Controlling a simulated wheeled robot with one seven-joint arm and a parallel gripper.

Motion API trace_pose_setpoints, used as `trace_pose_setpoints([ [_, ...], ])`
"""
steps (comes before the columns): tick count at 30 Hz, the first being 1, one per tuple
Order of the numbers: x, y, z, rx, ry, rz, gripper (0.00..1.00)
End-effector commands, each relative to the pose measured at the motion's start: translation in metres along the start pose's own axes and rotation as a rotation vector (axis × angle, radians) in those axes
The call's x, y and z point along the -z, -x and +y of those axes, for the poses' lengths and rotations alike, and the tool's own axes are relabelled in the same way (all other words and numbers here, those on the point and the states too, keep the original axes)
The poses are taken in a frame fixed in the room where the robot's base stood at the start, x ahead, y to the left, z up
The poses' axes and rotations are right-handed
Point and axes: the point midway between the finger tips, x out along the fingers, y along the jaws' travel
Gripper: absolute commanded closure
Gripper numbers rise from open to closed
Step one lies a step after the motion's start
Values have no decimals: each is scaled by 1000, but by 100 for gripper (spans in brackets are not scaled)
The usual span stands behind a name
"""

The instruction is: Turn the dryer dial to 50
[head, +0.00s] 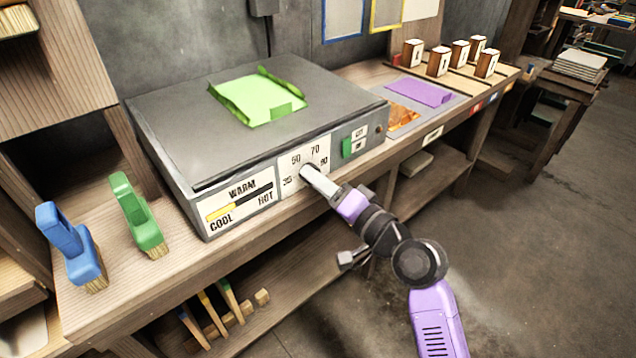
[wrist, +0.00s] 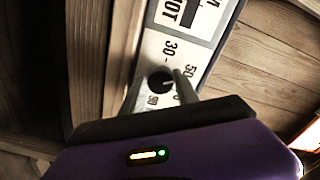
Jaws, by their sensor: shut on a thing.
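The dryer (head: 165,125) is a grey box on the wooden bench. Its white front dial plate (head: 318,155) carries marks at about 30, 50, 70 and 90. The small round dial (wrist: 158,84) is dark, with a pale pointer line that appears to lie toward the 50 to 70 side; the exact mark is unclear. My gripper (head: 307,172) reaches the dial from the lower right and is shut on it, mostly covering it in the head view. In the wrist view the fingers (wrist: 156,82) stand on either side of the dial.
A WARM/COOL/HOT gauge (head: 240,205) and a green switch (head: 347,148) flank the dial plate. A blue brush (head: 72,248) and a green brush (head: 138,215) stand at left. Open floor (head: 540,240) lies at right.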

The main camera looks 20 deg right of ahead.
Motion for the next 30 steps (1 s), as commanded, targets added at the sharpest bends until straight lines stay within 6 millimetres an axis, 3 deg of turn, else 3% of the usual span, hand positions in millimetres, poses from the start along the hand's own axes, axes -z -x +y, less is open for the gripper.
trace_pose_setpoints([
  [8, -2, 0, 1, -2, -1, -4, 100],
  [9, -2, 0, 1, -2, -1, -4, 62],
  [12, -2, 0, 1, -2, -1, -4, 43],
  [23, 0, 3, 0, -1, -1, -1, 43],
  [30, -1, 37, 2, -3, -2, 0, 43],
])
